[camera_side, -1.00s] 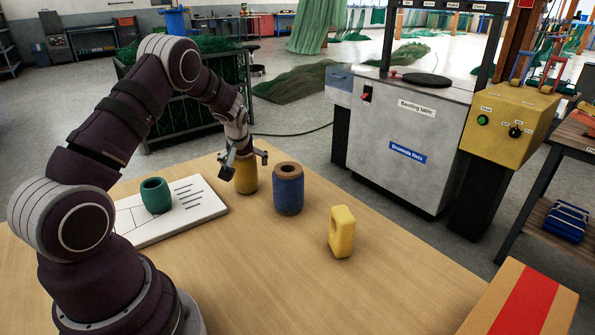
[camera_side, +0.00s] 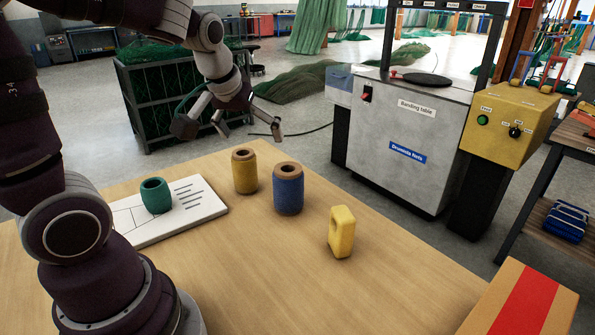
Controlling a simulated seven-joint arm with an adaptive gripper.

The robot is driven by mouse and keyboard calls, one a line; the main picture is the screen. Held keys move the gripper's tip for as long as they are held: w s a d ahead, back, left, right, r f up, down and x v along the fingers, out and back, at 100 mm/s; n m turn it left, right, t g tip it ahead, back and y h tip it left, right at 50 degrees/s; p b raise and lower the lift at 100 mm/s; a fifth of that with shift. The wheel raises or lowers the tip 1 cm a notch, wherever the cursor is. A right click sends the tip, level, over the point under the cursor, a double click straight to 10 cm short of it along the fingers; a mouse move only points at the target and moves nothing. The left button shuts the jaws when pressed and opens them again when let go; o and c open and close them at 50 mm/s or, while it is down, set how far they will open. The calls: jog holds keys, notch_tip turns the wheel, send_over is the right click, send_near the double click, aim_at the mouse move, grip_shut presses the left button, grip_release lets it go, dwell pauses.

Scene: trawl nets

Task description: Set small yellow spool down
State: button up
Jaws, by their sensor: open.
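The yellow spool (camera_side: 244,172) stands upright on the wooden table, just left of the larger blue spool (camera_side: 288,190). Both have brown tops with a hole. My gripper (camera_side: 249,133) is open and empty, raised above and behind the yellow spool, with its fingers spread apart and not touching it. A small green spool (camera_side: 155,196) stands upright on the white board at the left. A yellow block with a hole (camera_side: 341,232) stands on the table to the right of the blue spool.
The white board (camera_side: 205,207) with printed lines lies flat on the table (camera_side: 250,265). A cardboard box with a red stripe (camera_side: 520,312) is at the front right. The banding table machine (camera_side: 410,130) stands behind. The table's front middle is clear.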

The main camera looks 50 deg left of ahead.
jog(key=s+d+m+h, duration=0.3)
jog(key=s+d+m, duration=0.4)
jog(key=d, duration=0.3)
jog(key=shift+s+d+r+t, duration=0.25)
jog(key=shift+s+r, duration=0.2)
jog(key=shift+s, duration=0.45)
